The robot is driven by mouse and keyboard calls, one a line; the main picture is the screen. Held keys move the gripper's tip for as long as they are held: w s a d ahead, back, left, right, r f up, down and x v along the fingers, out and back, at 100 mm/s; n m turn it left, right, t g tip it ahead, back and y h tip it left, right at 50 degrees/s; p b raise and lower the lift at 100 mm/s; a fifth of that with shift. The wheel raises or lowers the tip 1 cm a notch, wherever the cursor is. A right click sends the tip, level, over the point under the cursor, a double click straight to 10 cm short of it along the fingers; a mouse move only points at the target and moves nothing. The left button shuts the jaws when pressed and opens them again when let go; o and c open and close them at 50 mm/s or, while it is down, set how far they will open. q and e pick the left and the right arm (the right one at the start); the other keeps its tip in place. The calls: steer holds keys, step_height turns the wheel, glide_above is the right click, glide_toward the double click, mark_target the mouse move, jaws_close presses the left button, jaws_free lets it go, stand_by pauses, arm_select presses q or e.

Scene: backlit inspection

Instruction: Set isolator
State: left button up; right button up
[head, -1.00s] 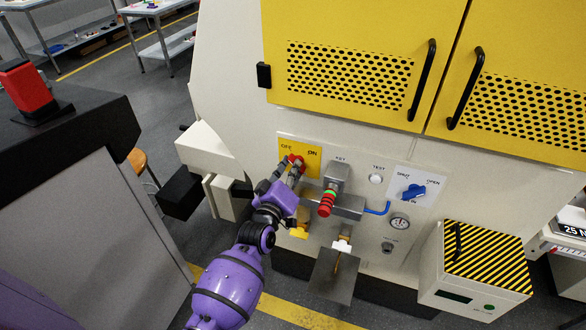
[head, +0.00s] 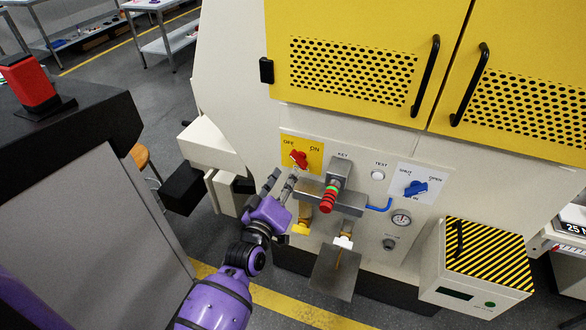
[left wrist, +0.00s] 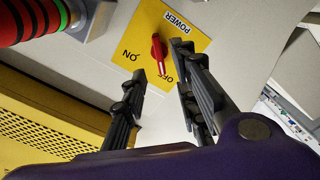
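The isolator is a red rotary switch (head: 298,158) on a yellow plate (head: 316,164) marked OFF and ON, at the left of the machine's panel. In the left wrist view the red handle (left wrist: 159,54) points toward the OFF label, and the plate (left wrist: 190,38) also reads POWER. My left gripper (head: 283,177) is just below and left of the switch in the head view. Its two fingers (left wrist: 158,62) are spread open, apart from the handle, with nothing between them. My right gripper is not in view.
Farther right are a white TEST button (head: 377,174), a blue knob (head: 416,188) and a gauge (head: 401,218). A striped box (head: 486,254) stands lower right.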

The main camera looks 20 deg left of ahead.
arm_select(q)
steer(key=s, duration=0.5)
steer(key=shift+s, duration=0.2)
steer(key=s+f+m+g+p, duration=0.1)
steer(key=s+f+m+g, duration=0.2)
steer(key=s, duration=0.8)
steer(key=s+f+m+g+p, duration=0.2)
steer(key=s+f+m+g, duration=0.1)
steer(key=s+f, duration=0.5)
steer(key=s+f+m+g+p, duration=0.1)
steer(key=s+f+m+g, duration=0.2)
steer(key=s, duration=1.2)
step_height(320, 180, down, 3)
steer(key=shift+d+f, duration=0.1)
steer(key=shift+d, duration=0.35)
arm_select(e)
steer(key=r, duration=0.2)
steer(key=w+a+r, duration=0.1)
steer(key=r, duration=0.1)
